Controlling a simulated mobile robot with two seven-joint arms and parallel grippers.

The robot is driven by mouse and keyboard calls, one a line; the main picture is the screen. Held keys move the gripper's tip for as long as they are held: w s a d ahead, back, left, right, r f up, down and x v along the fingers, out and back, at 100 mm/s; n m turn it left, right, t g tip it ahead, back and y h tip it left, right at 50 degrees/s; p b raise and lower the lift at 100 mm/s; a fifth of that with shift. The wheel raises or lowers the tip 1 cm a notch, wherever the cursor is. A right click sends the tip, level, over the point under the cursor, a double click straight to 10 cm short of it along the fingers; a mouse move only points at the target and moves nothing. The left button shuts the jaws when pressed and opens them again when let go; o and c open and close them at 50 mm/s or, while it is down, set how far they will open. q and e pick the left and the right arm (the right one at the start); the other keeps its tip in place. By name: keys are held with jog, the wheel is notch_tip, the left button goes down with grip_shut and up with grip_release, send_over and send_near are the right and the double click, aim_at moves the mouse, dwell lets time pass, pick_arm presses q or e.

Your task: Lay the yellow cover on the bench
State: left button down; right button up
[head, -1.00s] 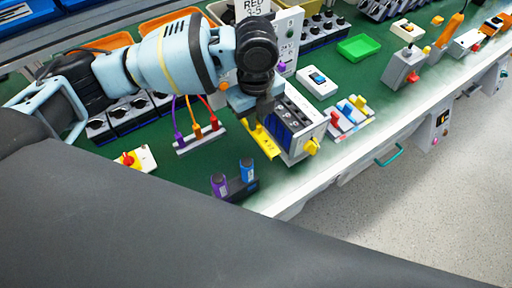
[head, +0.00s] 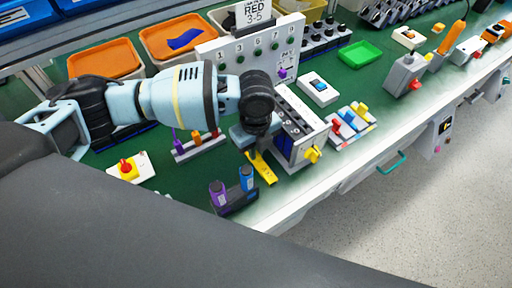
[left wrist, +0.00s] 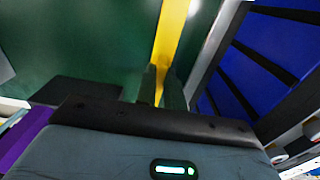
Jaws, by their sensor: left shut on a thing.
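The yellow cover (head: 261,168) is a narrow yellow strip just left of the box with the yellow knob, low over the green bench top (head: 190,185). It also shows in the left wrist view (left wrist: 172,35), running away from between my fingers. My left gripper (head: 256,147) is shut on the cover's far end, seen in the left wrist view too (left wrist: 161,88). I cannot tell whether the cover touches the bench. The rotary switch box (head: 304,142) stands upright with its blue inside and yellow knob (head: 313,154) showing. My right gripper is not in view.
A holder (head: 235,202) with a purple and a blue cylinder stands near the bench's front edge. A red knob plate (head: 130,167) and a rack with coloured plugs (head: 195,147) lie to the left. A numbered panel (head: 250,50) stands behind. Free green surface lies left of the cover.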

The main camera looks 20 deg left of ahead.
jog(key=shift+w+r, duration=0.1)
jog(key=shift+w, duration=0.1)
pick_arm(q)
jog(key=shift+f, duration=0.1)
jog(key=c, duration=1.5)
grip_release()
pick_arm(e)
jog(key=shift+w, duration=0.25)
pick_arm(q)
jog(key=shift+r, duration=0.2)
notch_tip(320, 180, up, 12)
jog(key=p, duration=0.1)
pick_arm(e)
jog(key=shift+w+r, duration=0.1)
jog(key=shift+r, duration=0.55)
